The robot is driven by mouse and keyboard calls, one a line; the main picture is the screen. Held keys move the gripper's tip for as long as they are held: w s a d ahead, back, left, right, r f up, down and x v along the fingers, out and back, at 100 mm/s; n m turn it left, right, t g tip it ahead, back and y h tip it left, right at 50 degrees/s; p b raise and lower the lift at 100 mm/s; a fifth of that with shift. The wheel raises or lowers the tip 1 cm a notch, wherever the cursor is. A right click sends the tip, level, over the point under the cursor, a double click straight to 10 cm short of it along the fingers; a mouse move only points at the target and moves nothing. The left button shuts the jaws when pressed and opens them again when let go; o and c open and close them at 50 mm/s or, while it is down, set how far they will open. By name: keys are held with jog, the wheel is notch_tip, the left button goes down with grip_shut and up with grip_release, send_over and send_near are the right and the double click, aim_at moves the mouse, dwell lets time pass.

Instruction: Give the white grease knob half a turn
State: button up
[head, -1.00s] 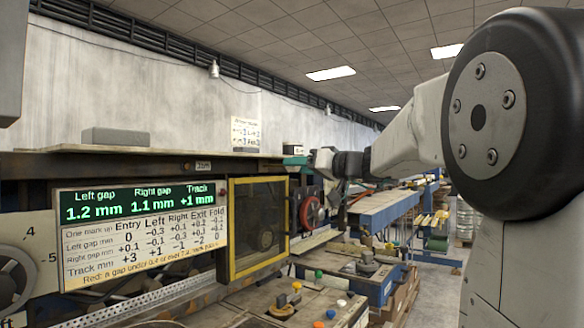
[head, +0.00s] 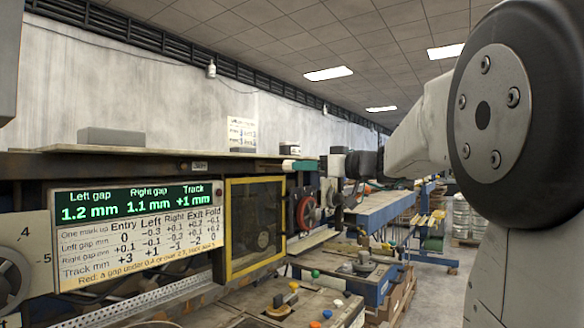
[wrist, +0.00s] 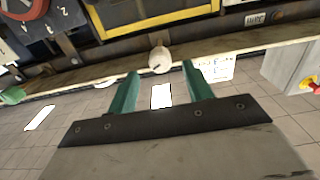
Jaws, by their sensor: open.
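The white grease knob (wrist: 160,60) is a small, pale, round knob at the pale shelf edge in the wrist view, which looks upside down. My gripper (wrist: 161,70) has two green fingers, spread apart. The knob shows in line with the gap between the fingertips, a little beyond them, with room on both sides. I see no contact.
The yellow-framed window (head: 229,236) and red handwheel (head: 305,212) are on the machine front. A green-tipped part (wrist: 12,95) lies along the shelf edge. A grey box (head: 110,138) stands on the shelf. The display panel (head: 135,205) reads 1.2 mm, 1.1 mm and +1 mm.

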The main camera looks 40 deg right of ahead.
aim_at(285, 166)
jog(key=x, duration=0.7)
jog(key=shift+w+a+f, duration=0.1)
jog(key=shift+w, duration=0.15)
jog(key=c, duration=1)
